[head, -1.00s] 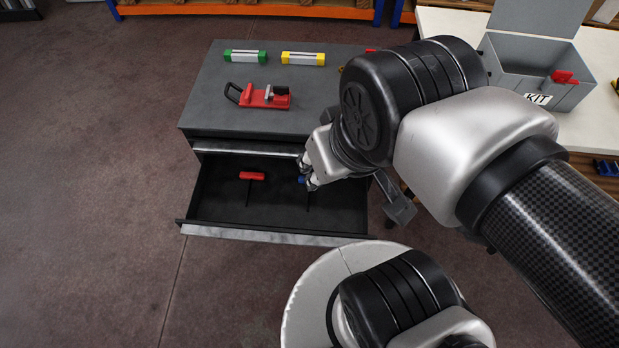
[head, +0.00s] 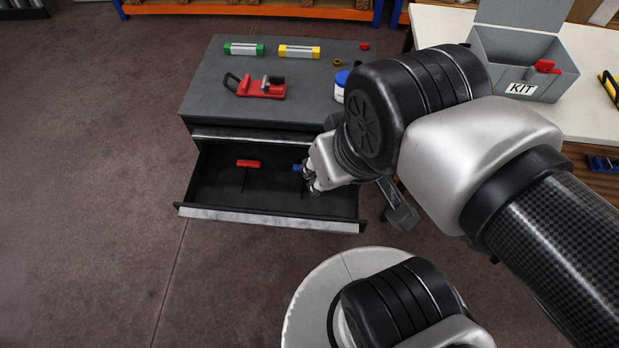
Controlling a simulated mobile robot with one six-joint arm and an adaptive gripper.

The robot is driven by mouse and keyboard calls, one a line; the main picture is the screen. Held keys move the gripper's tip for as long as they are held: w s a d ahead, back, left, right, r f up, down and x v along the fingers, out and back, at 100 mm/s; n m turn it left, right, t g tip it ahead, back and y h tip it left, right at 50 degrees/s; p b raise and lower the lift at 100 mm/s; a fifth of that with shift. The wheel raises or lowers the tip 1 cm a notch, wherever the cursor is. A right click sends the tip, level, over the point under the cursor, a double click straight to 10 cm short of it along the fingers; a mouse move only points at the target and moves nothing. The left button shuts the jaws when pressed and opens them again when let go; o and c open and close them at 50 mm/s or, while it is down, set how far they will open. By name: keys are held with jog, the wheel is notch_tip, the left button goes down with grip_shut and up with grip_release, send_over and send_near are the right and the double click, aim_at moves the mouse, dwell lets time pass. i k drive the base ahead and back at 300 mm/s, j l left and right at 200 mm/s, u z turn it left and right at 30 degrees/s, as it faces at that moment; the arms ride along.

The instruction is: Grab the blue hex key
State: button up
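The blue hex key (head: 297,167) lies in the open drawer (head: 205,187), right of the middle. Only part of its blue handle and a bit of its dark shaft show; my gripper covers the rest. A red-handled hex key (head: 248,164) lies to its left in the same drawer, its shaft pointing toward the drawer front. My gripper (head: 309,187) is at the drawer, at the right edge of the blue handle in the picture. Its fingers are small and partly hidden, so I cannot tell whether they are open or shut, or whether they touch the key.
On the grey cabinet top (head: 220,75) are a red clamp-like tool (head: 258,88), a green-ended bar (head: 244,49), a yellow-ended bar (head: 299,52) and a blue-lidded jar (head: 340,88). A grey KIT box (head: 520,88) stands on the white table at right. Drawer walls surround the keys.

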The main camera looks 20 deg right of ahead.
aim_at(296, 168)
jog(key=k+z, duration=0.15)
jog(key=z, duration=0.25)
jog(key=k+z, duration=0.1)
jog(key=z, duration=0.25)
jog(key=k+l+z, duration=0.1)
jog(key=z, duration=0.3)
jog(key=i+j+z, duration=0.1)
jog(key=j+z, duration=0.3)
jog(key=j, duration=0.6)
jog(key=j+z, duration=0.4)
jog(key=j, duration=1.6)
jog(key=k+j, duration=0.1)
jog(key=j, duration=0.85)
